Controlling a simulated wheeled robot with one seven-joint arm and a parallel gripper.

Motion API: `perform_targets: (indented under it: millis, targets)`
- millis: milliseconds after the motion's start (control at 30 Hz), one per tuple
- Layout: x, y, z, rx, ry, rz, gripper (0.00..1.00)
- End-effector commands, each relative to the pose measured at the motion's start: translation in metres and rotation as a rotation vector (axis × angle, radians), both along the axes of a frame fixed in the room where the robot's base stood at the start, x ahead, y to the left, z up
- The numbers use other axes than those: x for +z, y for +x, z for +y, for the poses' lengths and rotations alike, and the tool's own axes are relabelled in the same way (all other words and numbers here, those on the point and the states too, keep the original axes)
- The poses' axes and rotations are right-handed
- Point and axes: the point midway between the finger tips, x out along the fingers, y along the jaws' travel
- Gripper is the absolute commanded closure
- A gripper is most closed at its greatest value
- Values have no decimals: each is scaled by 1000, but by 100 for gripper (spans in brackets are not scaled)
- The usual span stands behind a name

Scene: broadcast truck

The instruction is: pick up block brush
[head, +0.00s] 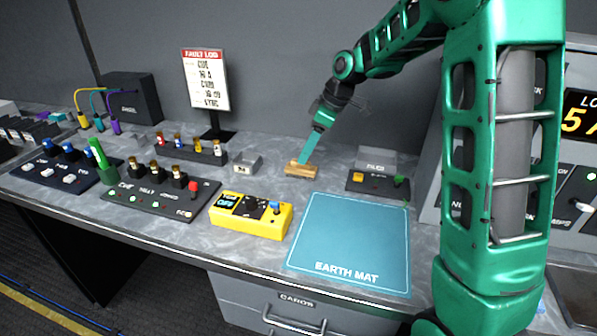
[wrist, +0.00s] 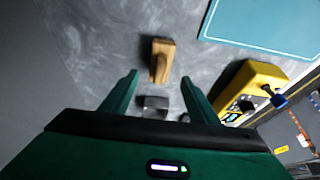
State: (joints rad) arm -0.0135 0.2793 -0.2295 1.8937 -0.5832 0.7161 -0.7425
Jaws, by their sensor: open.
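The block brush (head: 298,171) is a small tan wooden block with a raised grip, lying on the grey bench behind the earth mat. In the wrist view the brush (wrist: 161,48) lies ahead of the fingertips, roughly centred between them. My gripper (head: 303,161) reaches down over the brush in the head view, and its finger covers part of it. In the wrist view my gripper (wrist: 160,77) is open, with nothing between its fingers. Whether a finger touches the brush cannot be told.
The blue earth mat (head: 348,245) lies in front of the brush. A yellow meter (head: 250,215) is at front left. A small grey tray (head: 241,165) stands left of the brush, and a black switch panel (head: 377,184) to its right. A sign (head: 206,80) stands behind.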

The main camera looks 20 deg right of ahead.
Motion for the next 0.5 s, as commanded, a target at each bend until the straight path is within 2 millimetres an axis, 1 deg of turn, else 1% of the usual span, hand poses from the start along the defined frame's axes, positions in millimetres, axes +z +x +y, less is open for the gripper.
perform_targets:
  millis: [33, 267, 500]
  targets:
    - [-4, 0, 1, -1, 0, 2, 45]
    - [-14, 3, 5, -1, 0, 2, 45]
    - [-43, 12, 15, 0, -1, 4, 45]
